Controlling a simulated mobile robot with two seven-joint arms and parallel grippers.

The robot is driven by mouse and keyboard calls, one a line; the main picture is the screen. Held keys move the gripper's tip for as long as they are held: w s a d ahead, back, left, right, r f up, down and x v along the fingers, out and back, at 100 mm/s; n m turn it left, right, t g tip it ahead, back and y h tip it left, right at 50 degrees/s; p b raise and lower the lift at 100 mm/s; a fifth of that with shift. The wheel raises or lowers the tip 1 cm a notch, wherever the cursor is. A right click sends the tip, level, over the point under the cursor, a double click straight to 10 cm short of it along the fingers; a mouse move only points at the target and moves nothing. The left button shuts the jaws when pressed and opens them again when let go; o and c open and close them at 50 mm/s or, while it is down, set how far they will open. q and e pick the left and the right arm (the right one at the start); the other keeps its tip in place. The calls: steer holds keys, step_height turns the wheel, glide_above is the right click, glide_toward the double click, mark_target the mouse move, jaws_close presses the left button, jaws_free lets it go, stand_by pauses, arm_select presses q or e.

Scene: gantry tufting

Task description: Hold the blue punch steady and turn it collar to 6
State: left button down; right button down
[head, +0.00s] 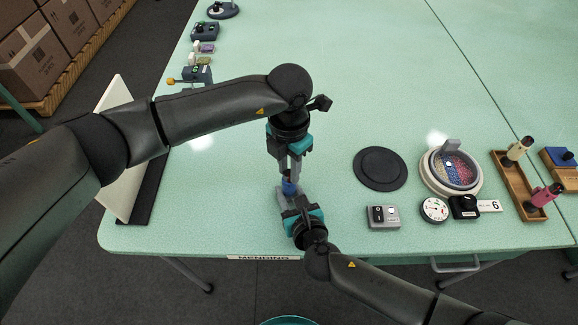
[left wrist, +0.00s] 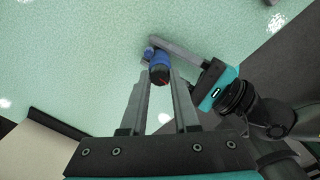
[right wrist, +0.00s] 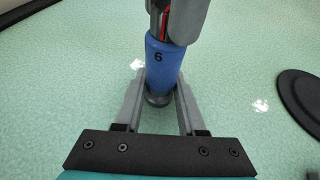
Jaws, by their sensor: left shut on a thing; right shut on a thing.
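The blue punch (head: 289,187) stands upright between my two grippers near the table's front edge. My left gripper (head: 290,174) reaches down from above and is shut on its dark top collar (left wrist: 160,75), which carries a red line. My right gripper (head: 288,194) comes from the front and is shut on the blue body (right wrist: 163,70) lower down. In the right wrist view a black 6 faces the camera on the body, and the red line shows just above it, slightly right. My left fingers hide much of the collar.
Right of the punch are a grey switch box (head: 383,217), a round black mat (head: 380,168), a dial gauge (head: 434,210), a bowl of coloured bits (head: 424,182), a card reading 6 (head: 490,206) and a wooden tray (head: 519,187). A white panel (head: 118,150) stands at left.

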mark_target(289, 173)
arm_select(q)
steer(key=c, duration=0.6)
jaws_free()
steer(key=shift+c, duration=0.2)
steer(key=shift+r, duration=0.1)
step_height(289, 173, up, 12)
arm_select(e)
steer(key=shift+c, duration=2.1)
jaws_free()
